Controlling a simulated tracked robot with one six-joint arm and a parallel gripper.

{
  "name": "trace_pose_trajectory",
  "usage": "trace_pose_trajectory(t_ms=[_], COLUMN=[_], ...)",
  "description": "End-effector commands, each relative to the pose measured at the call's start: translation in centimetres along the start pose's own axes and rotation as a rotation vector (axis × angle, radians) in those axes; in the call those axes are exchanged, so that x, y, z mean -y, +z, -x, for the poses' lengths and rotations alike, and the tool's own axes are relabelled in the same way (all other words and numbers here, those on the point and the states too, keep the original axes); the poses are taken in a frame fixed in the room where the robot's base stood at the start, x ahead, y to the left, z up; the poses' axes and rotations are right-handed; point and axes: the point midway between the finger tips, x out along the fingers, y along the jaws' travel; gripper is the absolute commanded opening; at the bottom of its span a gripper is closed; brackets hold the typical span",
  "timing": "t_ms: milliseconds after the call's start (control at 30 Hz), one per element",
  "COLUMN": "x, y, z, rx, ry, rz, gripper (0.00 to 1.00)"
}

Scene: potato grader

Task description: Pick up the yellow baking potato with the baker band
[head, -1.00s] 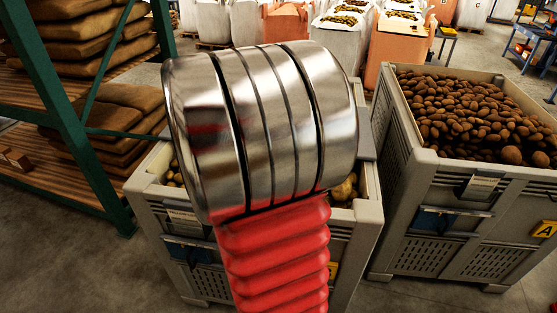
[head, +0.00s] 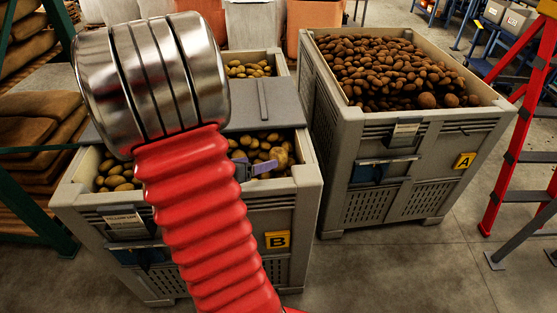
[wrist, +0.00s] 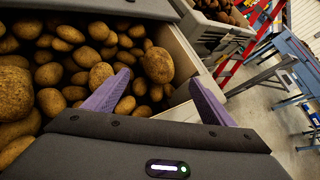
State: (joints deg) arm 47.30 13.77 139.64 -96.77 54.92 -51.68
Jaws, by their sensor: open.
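A large yellow-brown potato (wrist: 158,65) lies on top of smaller ones in bin B (head: 292,200), near its right wall; it also shows in the head view (head: 279,155). In the wrist view it sits just beyond and between the fingertips. I see no wrapped band on it. My gripper (wrist: 159,77) is open, its purple fingers apart on either side, with nothing held. The left finger reaches over small potatoes; the right is by the bin's rim. In the head view my gripper (head: 268,165) is partly hidden behind my red arm.
Another large potato (wrist: 15,92) lies at the left of the wrist view. A grey flat panel (head: 262,112) crosses the bin. Bin A (head: 400,195), full of brown potatoes, stands to the right. A red ladder (head: 515,150) stands at the far right.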

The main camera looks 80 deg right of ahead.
Motion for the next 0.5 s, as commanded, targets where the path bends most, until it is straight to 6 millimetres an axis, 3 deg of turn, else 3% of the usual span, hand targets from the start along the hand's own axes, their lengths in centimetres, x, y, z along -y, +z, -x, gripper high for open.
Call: trace_pose_trajectory(t_ms=[300,500], x=[0.0,0.0], y=[0.0,0.0], z=[-4.3,-5.2], rx=[-0.001,0.0], ry=[-0.002,0.0], rz=[0.0,0.0], gripper=[0.77,0.77])
